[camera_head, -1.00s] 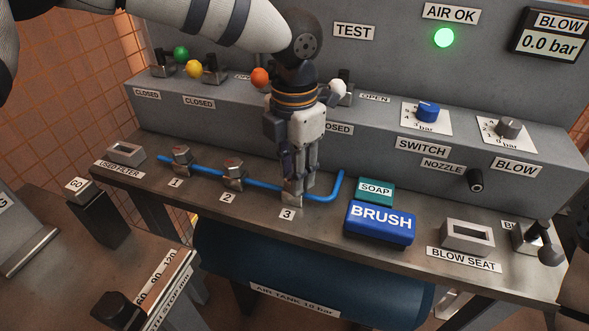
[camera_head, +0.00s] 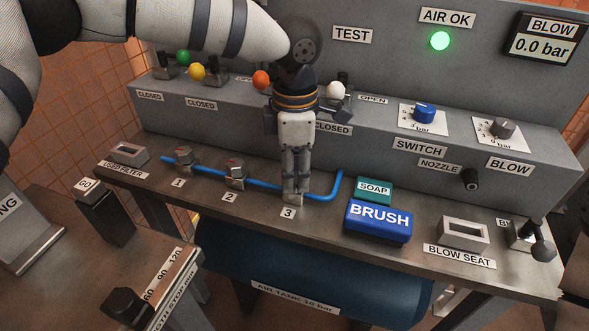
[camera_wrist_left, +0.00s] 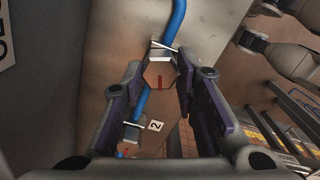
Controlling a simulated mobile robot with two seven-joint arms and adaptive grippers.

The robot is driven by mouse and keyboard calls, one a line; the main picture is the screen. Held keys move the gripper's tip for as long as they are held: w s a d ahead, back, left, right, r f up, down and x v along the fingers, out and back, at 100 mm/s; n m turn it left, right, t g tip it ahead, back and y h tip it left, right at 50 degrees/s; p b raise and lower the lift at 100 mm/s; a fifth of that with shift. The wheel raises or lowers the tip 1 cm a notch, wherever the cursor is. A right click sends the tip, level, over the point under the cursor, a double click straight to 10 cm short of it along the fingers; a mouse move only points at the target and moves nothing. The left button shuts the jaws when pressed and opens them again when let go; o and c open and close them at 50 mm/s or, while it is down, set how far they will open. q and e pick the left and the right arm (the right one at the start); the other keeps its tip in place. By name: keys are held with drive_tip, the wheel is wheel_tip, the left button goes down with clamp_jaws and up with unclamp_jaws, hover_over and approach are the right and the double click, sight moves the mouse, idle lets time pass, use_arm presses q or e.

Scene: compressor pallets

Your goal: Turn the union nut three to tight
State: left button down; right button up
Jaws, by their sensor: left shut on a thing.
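Union nut three (camera_wrist_left: 160,72) is a metal hex nut with a red mark on the blue pipe; the wrist view shows it between the fingers of my left gripper (camera_wrist_left: 155,88). In the head view my left gripper (camera_head: 294,195) points down at the nut above label 3 (camera_head: 288,212), its fingers shut on it and mostly hiding it. Union nut two (camera_head: 235,172) and union nut one (camera_head: 184,157) sit to the left on the same blue pipe (camera_head: 325,197), each with a red mark on top.
The blue brush block (camera_head: 379,222) and green soap block (camera_head: 374,189) lie right of nut three. The blow seat (camera_head: 463,233) is farther right. Valves with coloured knobs, such as the orange knob (camera_head: 261,79), line the ledge behind my left wrist.

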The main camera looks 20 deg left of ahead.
sight(295, 177)
use_arm(q)
drive_tip(key=shift+m, duration=2)
drive_tip(key=c, duration=1.2)
unclamp_jaws()
drive_tip(key=shift+c, duration=0.2)
wheel_tip(295, 177, up, 12)
drive_tip(key=shift+f, duration=0.1)
